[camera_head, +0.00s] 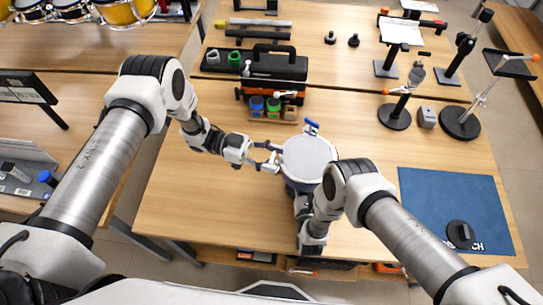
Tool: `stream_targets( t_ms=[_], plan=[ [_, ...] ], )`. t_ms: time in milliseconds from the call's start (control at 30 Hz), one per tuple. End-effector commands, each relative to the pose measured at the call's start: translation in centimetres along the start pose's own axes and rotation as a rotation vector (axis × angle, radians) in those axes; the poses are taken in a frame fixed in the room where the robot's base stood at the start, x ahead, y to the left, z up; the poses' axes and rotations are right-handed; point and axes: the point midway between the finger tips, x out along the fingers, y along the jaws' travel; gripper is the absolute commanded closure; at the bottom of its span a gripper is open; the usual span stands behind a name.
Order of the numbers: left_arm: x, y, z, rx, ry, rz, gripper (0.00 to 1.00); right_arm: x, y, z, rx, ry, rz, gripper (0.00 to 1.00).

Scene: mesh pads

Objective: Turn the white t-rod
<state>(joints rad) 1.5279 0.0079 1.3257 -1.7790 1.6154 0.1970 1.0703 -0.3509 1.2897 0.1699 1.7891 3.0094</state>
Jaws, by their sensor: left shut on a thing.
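A round mesh pad (308,158) with a pale top and dark sides stands on the middle table. My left gripper (269,158) reaches it from the left and is shut at its left edge on a small thin piece, which looks like the white t-rod; the fingers hide most of it. A blue T-shaped rod (312,125) stands up at the pad's far edge. My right gripper (302,203) is at the pad's near side, partly hidden by my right arm, so its fingers are not clear.
A black toolbox (277,62) and a wooden block with colored jars (290,112) stand behind the pad. Several dark stands (394,116) are to the right. A blue mat (440,200) with a black round object (460,235) lies at the right. The table left of the pad is clear.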

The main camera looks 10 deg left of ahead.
Motion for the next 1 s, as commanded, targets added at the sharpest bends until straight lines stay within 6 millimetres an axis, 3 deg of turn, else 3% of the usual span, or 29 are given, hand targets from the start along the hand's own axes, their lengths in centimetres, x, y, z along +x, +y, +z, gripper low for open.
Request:
stream_targets(
  t_ms=[433,467,500,533,867,1000],
  plan=[
    [0.1,0.1,0.1,-0.003,-0.003,0.018,0.84,0.0,0.1,-0.1,0.001,0.002,0.003,1.0],
    [0.1,0.1,0.1,-0.003,-0.003,0.018,0.43,0.0,0.1,-0.1,0.001,0.002,0.003,1.0],
    [0.1,0.1,0.1,-0.003,-0.003,0.018,0.28,0.0,0.1,-0.1,0.001,0.002,0.003,1.0],
    [0.1,0.1,0.1,-0.002,-0.003,0.018,0.23,0.0,0.1,-0.1,0.001,0.002,0.003,1.0],
    [-0.2,0.0,0.1,-0.001,-0.002,0.015,0.23,0.0,0.1,-0.1,0.001,0.002,0.001,1.0],
    [-1.9,-0.1,0.1,0.001,-0.003,0.013,0.23,0.0,0.0,-0.1,0.001,0.001,0.001,1.0]
  ],
)
